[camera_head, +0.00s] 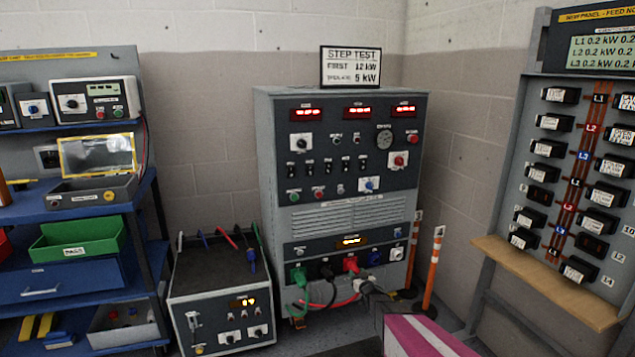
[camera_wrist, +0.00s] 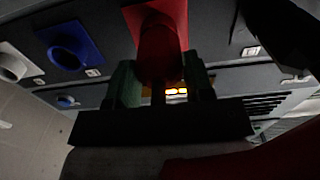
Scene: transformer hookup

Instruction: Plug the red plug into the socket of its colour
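The red plug (camera_wrist: 160,55) is between the two fingers of my gripper (camera_wrist: 164,95) in the wrist view, with both fingers against its sides. Its front end meets the red socket (camera_wrist: 147,12) in that view; how deep it sits is hidden. In the head view the red socket (camera_head: 351,262) is in the bottom row of the grey cabinet (camera_head: 340,222), with red at its front. My gripper (camera_head: 367,287) is just in front of and below it there, small and partly blurred into the cables. A red cable (camera_head: 342,302) runs below the sockets.
A green plug (camera_head: 298,276) and a black plug (camera_head: 328,272) are at sockets left of the red one. The blue socket (camera_head: 375,257) and a white-grey socket (camera_head: 396,254) to the right look empty. A blue plug (camera_head: 251,258) hangs at the low unit. Orange-white posts (camera_head: 433,268) stand right.

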